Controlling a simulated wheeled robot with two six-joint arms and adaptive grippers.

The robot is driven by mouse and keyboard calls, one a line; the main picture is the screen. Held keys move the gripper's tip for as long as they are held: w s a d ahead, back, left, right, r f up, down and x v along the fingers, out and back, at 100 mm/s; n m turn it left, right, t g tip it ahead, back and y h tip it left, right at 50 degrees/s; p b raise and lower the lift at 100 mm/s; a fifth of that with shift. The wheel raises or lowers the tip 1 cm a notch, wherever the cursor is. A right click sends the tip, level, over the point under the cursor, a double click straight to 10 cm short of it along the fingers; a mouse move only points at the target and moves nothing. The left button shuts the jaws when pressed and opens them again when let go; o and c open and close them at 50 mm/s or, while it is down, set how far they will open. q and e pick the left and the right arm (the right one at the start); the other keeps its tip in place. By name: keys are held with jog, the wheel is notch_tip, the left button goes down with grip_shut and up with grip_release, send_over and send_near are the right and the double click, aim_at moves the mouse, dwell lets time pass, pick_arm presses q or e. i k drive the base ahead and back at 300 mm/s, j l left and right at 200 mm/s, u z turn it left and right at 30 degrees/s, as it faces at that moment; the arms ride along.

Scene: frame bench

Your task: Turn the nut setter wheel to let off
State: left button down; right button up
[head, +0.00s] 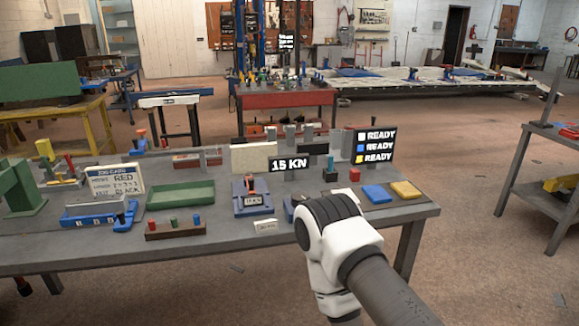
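My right arm (345,255) reaches in from the bottom right, its white and black wrist over the front of the grey bench (220,240). The wrist hides my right gripper and part of the bench under it. My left gripper is out of view. A blue device (252,205) with an orange lever and a small label that seems to read 11 KN stands left of the wrist. A black display (289,164) behind it reads 15 KN. I cannot make out the nut setter wheel for sure; a small grey part (290,206) shows at the wrist's left edge.
A green tray (180,196), a peg block (173,230) and a card sign (115,181) stand to the left. Blue (376,194) and yellow (406,190) pads lie right of the wrist, below a READY sign (375,146). A small white label (265,226) stands near the front edge.

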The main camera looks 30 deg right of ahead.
aim_at(298, 197)
jog(key=i+j+z, duration=0.15)
jog(key=z, duration=0.2)
jog(key=i+j+z, duration=0.2)
jog(key=z, duration=0.2)
jog(key=i+j+z, duration=0.15)
jog(key=z, duration=0.2)
